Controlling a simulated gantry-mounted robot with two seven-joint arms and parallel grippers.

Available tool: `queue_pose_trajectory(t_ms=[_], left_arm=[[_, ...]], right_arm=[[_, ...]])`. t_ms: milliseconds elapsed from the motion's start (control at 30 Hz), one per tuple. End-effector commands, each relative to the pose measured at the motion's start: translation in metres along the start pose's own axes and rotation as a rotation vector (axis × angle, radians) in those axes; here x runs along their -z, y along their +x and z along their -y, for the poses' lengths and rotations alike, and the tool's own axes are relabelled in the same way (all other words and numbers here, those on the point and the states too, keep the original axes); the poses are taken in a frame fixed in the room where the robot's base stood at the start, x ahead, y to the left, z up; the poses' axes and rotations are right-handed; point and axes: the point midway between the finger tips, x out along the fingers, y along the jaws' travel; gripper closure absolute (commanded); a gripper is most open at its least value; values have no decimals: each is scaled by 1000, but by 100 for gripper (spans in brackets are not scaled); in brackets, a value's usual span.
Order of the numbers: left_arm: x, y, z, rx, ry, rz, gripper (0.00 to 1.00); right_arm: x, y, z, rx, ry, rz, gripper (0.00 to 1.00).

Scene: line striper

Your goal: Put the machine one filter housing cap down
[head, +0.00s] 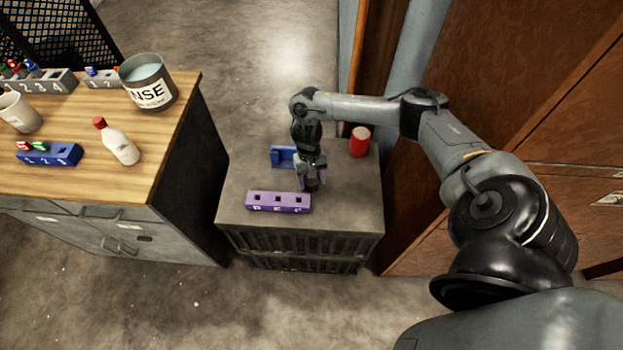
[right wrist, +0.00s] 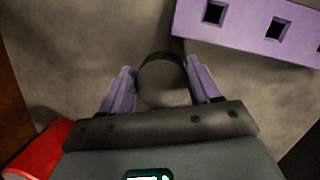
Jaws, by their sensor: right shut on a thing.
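My right gripper (head: 313,182) is over the low grey cabinet top (head: 345,200). In the right wrist view its purple fingers (right wrist: 160,92) are shut on a round dark grey cap (right wrist: 163,82), which I take to be the filter housing cap. In the head view the cap is mostly hidden by the gripper and looks dark. The cap is low over the cabinet top, just right of the purple block; I cannot tell whether it touches the surface. My left gripper is not in view.
The purple block with square holes (head: 265,201) lies at the front, a blue holder (head: 279,157) behind, and a red can (head: 359,145) at the back right. Left stands a wooden-topped bench (head: 80,175) with a bucket (head: 150,92) and bottle (head: 120,146). The cabinet's front right is clear.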

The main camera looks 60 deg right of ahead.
Motion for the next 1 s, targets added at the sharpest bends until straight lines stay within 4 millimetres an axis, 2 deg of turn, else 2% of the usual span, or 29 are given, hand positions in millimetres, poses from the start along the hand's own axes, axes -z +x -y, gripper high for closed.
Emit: queue_pose_trajectory(t_ms=[100, 133, 300, 667, 867, 1000], left_arm=[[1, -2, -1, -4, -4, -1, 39], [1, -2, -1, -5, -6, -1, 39], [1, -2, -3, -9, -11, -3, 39], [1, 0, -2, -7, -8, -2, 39], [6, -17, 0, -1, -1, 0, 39], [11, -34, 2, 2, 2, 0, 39]], right_arm=[[0, 2, 0, 0, 0, 1, 100], [0, 3, 0, 0, 0, 1, 36], [0, 3, 0, 0, 0, 0, 12], [0, 0, 0, 0, -1, -1, 12], [0, -28, 0, 1, 0, -2, 12], [0, -56, 1, 2, -1, -3, 12]])
